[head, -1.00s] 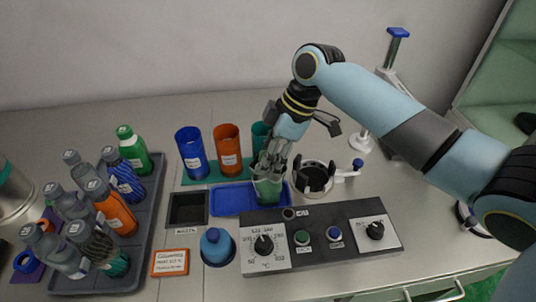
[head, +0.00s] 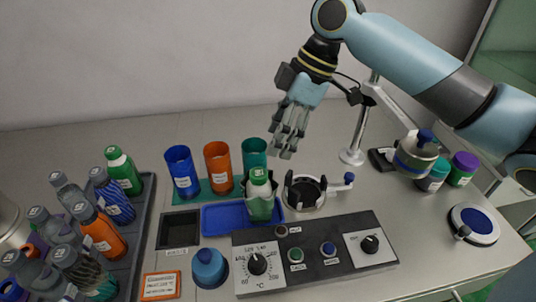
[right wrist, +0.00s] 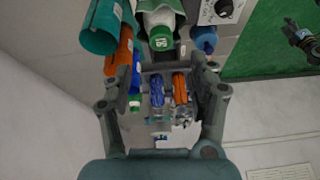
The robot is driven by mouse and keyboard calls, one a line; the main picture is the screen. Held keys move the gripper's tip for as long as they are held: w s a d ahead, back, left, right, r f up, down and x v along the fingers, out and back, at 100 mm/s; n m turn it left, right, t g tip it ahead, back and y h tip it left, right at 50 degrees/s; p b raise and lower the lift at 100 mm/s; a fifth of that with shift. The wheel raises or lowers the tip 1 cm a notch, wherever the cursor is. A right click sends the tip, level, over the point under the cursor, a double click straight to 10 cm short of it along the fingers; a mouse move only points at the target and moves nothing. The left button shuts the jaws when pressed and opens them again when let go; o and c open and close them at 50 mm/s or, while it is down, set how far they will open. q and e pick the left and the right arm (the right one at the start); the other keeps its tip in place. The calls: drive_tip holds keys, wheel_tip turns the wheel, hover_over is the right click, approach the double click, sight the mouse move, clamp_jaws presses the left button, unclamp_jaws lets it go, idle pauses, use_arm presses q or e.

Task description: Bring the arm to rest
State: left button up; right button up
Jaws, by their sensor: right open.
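My right gripper (head: 286,140) hangs in the air above and behind the blue tray, fingers pointing down, open and empty. A green bottle with a white label (head: 260,206) stands upright by the right end of the blue tray (head: 222,218), below and apart from the fingers. In the right wrist view, the open fingers (right wrist: 160,80) frame the space in the middle, and the green bottle (right wrist: 160,28) shows at the top beyond them. A dark shape at the upper right there may be my left gripper (right wrist: 302,38); it is too small to read.
Blue (head: 182,172), orange (head: 218,167) and teal (head: 254,153) cups stand behind the tray. A ring holder (head: 305,192) is to the right, a control panel (head: 315,255) in front. A rack of several bottles (head: 148,205) fills the left. A lidded pot on a stand (head: 415,156) is at right.

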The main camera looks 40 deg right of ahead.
drive_tip(key=shift+v, duration=0.85)
